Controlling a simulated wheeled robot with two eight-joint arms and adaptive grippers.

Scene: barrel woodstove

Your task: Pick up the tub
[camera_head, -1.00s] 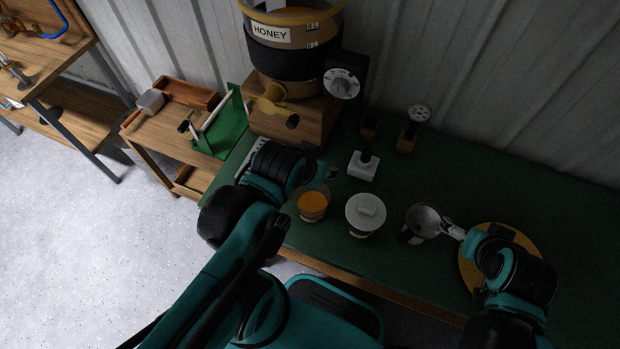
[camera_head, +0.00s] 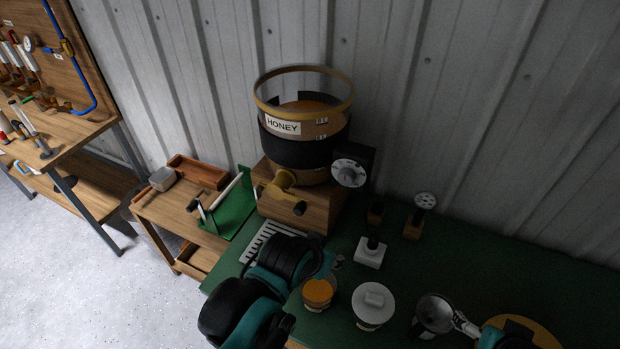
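A small clear tub (camera_head: 318,293) with orange contents stands near the front edge of the green bench, at the lower middle of the head view. My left arm comes in from the lower left, and its black wrist is just left of the tub. The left gripper (camera_head: 337,261) is mostly hidden behind that wrist; only a small grey part shows beyond it, close to the tub's far side. I cannot tell whether it touches the tub. My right gripper (camera_head: 466,327) is at the lower right beside a metal cup (camera_head: 435,312); its fingers are unclear.
A white lidded container (camera_head: 372,305) stands just right of the tub. Behind are a white-based stand (camera_head: 370,252), a honey tank (camera_head: 303,130) on a wooden block, and a small gauge (camera_head: 425,201). A round yellow plate (camera_head: 540,333) lies right. Bench space (camera_head: 480,260) behind the cup is clear.

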